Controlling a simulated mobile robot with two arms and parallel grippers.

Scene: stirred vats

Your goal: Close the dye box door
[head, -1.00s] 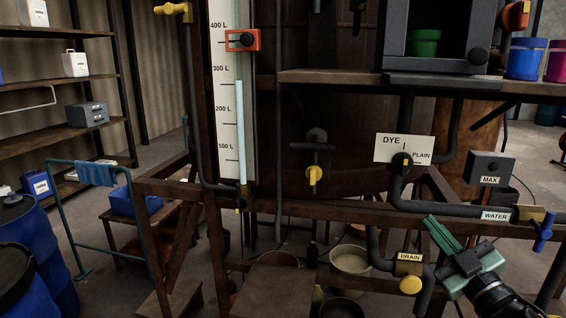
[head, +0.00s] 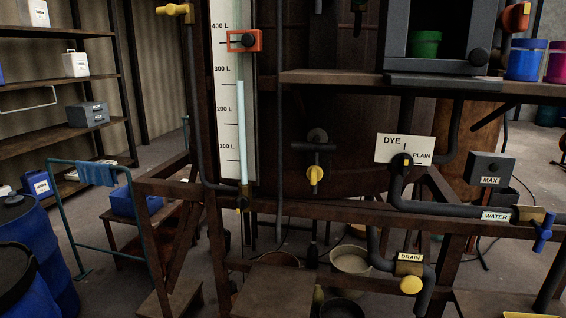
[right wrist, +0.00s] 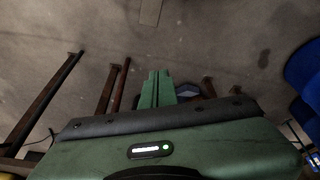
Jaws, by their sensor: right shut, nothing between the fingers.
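The dye box (head: 396,35) is a dark grey box at the top right of the head view, cut off by the top edge. Its front is open, and a green pot (head: 425,43) shows inside. My left gripper is out of view.
A wooden shelf (head: 330,78) runs under the box, with a blue pot (head: 525,62) and a magenta pot (head: 557,65) at right.

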